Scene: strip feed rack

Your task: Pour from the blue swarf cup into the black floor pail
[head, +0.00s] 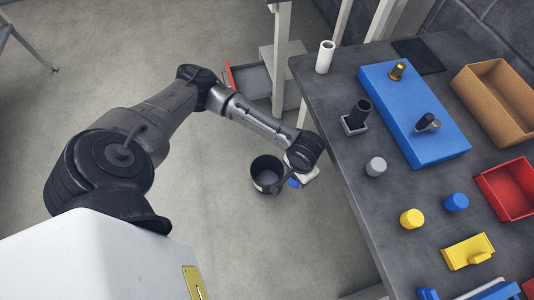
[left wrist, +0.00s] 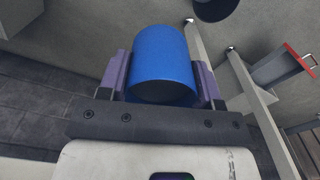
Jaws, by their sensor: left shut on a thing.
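The blue swarf cup (left wrist: 163,62) is held between the two fingers of my left gripper (left wrist: 162,78), which is shut on it. In the head view only a small blue part of the cup (head: 294,183) shows below my left gripper (head: 301,178). The cup's opening and contents cannot be made out. The black floor pail (head: 265,168) stands on the floor left of the workbench, its open top facing up. The cup appears just right of the pail in the head view. A dark round part, likely the pail (left wrist: 213,8), shows at the top of the left wrist view. My right gripper is not in view.
The grey workbench (head: 385,200) is close on the right. It carries a blue block (head: 400,125), a cardboard-coloured bin (head: 495,105), a red bin (head: 505,190) and several small cylinders. A red-edged drawer (head: 250,80) and white posts stand behind the pail. Floor left of the pail is clear.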

